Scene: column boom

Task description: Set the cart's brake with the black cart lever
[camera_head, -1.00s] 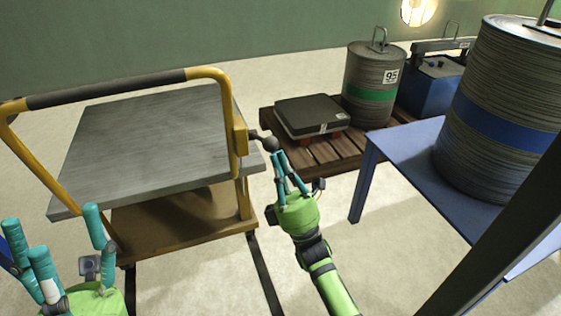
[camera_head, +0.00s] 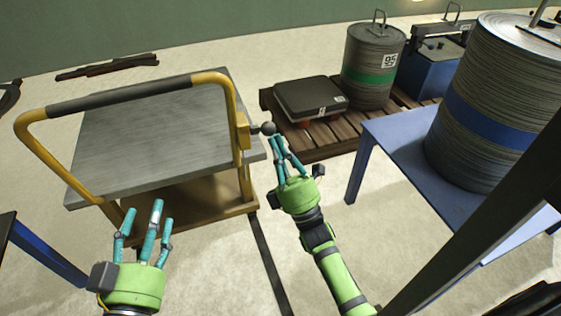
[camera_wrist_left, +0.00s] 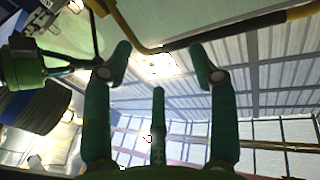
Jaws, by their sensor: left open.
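The cart (camera_head: 150,130) has a grey deck, a wooden lower shelf and a yellow handle frame with a black grip. The black cart lever (camera_head: 268,128) is a short stub with a ball knob, sticking out to the right from a yellow bracket on the frame's right upright. My right gripper (camera_head: 274,146) has its fingers up at the knob; whether they touch or close around it is unclear. My left gripper (camera_head: 148,213) is open and empty, in front of the cart below the handle. Its spread fingers also show in the left wrist view (camera_wrist_left: 160,65).
A blue table (camera_head: 400,140) with a large drum (camera_head: 505,100) stands at the right. Behind it, a wooden pallet (camera_head: 325,138) carries a black flat case (camera_head: 310,97) and a smaller drum (camera_head: 372,65). A dark post crosses the lower right.

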